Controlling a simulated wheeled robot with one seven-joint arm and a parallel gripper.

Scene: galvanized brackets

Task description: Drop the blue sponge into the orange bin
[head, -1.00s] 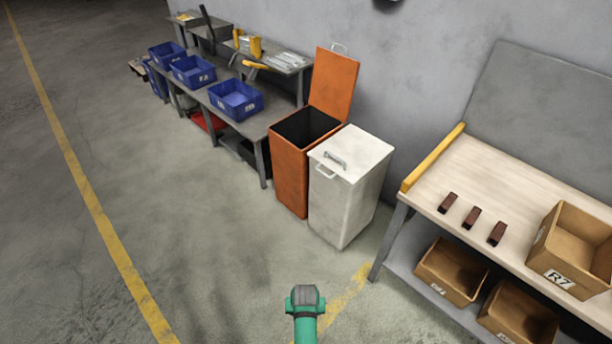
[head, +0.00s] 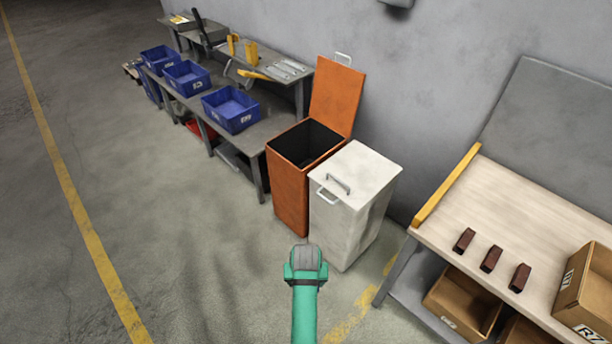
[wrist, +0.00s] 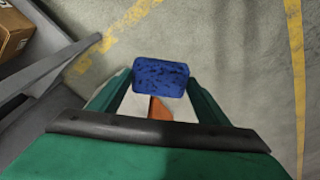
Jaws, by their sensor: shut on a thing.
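The blue sponge (wrist: 160,77) is held between the fingertips of my gripper (wrist: 160,90) in the wrist view, above the concrete floor. My gripper is shut on it. In the head view my green arm reaches up from the bottom edge, and the sponge is hidden there. The orange bin (head: 290,193) stands against the wall, beyond my arm and slightly left of it. Its lid (head: 337,97) is open and leans back, and the dark inside shows. My gripper is in front of the bin, apart from it.
A white bin (head: 345,220) with a closed lid stands beside the orange bin on its right. A workbench (head: 500,200) with several cardboard boxes and brown blocks is at right. A grey bench (head: 270,130) with blue crates (head: 231,108) is at left. The floor at left is clear.

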